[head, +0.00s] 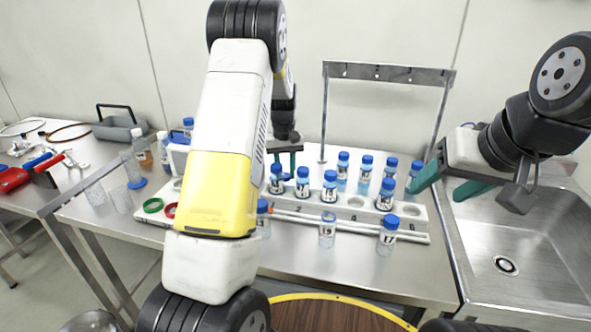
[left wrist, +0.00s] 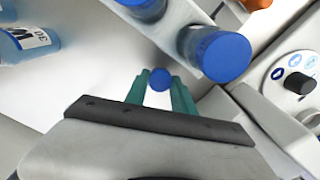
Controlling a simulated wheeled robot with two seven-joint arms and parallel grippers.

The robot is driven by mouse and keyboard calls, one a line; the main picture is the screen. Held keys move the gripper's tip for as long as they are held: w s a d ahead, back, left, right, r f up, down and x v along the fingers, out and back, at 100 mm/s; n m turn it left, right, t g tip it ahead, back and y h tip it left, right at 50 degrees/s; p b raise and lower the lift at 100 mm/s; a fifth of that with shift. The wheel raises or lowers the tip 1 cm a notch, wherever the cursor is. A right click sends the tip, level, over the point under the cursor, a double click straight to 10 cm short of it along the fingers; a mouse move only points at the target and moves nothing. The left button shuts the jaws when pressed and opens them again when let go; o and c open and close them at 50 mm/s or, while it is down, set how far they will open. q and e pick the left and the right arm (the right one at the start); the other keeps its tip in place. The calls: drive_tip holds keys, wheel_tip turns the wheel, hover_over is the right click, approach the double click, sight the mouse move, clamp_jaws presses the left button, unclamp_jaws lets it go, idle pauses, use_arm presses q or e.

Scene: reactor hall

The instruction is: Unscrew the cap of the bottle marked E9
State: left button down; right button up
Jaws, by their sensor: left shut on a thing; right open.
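My left gripper (head: 286,152) is mostly behind my own arm in the head view. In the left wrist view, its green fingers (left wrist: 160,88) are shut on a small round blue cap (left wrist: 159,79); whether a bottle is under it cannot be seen. My right gripper (head: 448,190) is open, at the rack's right end beside the sink. Several blue-capped bottles (head: 329,187) stand in and behind the pale rack (head: 418,214). A clear bottle (head: 327,231) without a visible blue cap stands in front, next to a capped bottle (head: 388,236). I cannot surely read E9 on any label.
A metal frame (head: 388,73) rises behind the rack. A sink (head: 520,235) is at right. Green (head: 153,205) and red rings, clear cups (head: 119,200) and a loose blue cap (head: 137,183) are at left. Large blue-capped bottles (left wrist: 221,55) are close to the left fingers.

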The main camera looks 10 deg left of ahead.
sight(285, 175)
use_arm(q)
drive_tip(key=shift+f, duration=1.05)
drive_tip(key=c, duration=1.1)
unclamp_jaws()
drive_tip(key=shift+f, duration=0.15)
drive_tip(key=shift+o, duration=0.2)
drive_tip(key=s+r+t+h, duration=0.1)
drive_tip(key=s+r, duration=0.2)
drive_tip(key=r, duration=0.7)
drive_tip(key=s+r, duration=0.3)
drive_tip(key=r, duration=0.6)
drive_tip(key=s+d+r+m+t, duration=0.2)
drive_tip(key=s+d, duration=0.1)
drive_tip(key=s, duration=1)
drive_tip(key=s+d+r+m+t+h, duration=0.1)
drive_tip(key=s+d+r+m+t, duration=0.2)
drive_tip(key=s, duration=1)
drive_tip(key=shift+r, duration=0.15)
